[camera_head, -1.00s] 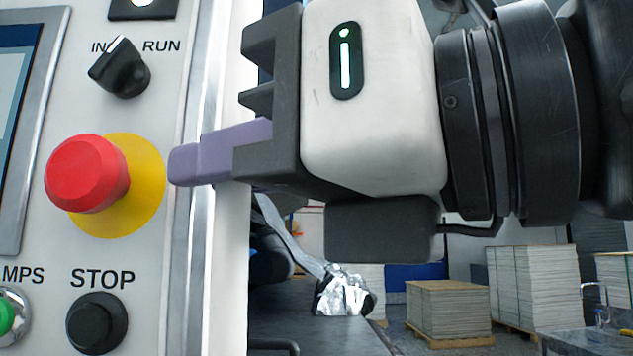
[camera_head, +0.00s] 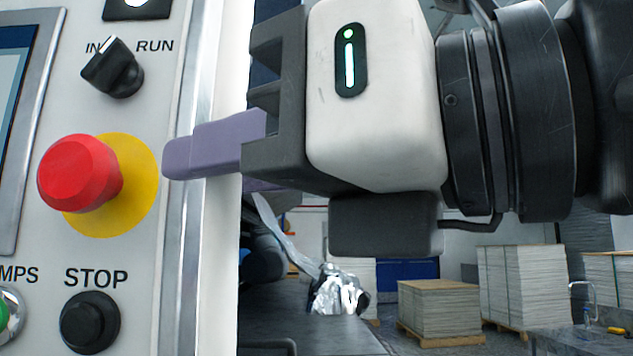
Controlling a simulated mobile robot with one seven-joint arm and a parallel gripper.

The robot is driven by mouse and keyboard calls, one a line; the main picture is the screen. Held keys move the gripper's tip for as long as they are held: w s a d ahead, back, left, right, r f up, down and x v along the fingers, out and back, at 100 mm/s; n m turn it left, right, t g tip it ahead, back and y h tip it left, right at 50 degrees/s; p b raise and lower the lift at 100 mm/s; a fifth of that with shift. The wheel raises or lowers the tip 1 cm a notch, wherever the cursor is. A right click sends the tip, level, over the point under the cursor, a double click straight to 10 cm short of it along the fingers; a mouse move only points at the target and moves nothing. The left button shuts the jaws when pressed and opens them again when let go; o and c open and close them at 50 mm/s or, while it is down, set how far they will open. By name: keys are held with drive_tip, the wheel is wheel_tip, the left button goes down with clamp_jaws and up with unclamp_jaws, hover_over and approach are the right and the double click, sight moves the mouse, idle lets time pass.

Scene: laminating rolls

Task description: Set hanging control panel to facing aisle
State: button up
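The control panel (camera_head: 130,225) fills the left of the view, a light grey face with a metal edge strip. It carries a red emergency button on a yellow disc (camera_head: 135,190), a black IN/RUN knob (camera_head: 113,68), a black STOP button (camera_head: 90,322) and part of a screen (camera_head: 15,110). My gripper (camera_head: 190,158) is at the panel's right edge, with a purple finger reaching over the edge strip beside the yellow disc. A second purple part shows slightly below and behind it. Whether the fingers touch the panel or how far apart they are is unclear.
Behind the panel is a dark surface (camera_head: 300,320) with a crumpled silvery item (camera_head: 338,292).

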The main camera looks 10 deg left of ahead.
drive_tip(key=shift+o, duration=0.2)
drive_tip(key=shift+s, duration=0.1)
drive_tip(key=b+v, duration=0.2)
drive_tip(key=v, duration=1.1)
drive_tip(key=shift+d, duration=0.35)
drive_tip(key=shift+s, duration=0.15)
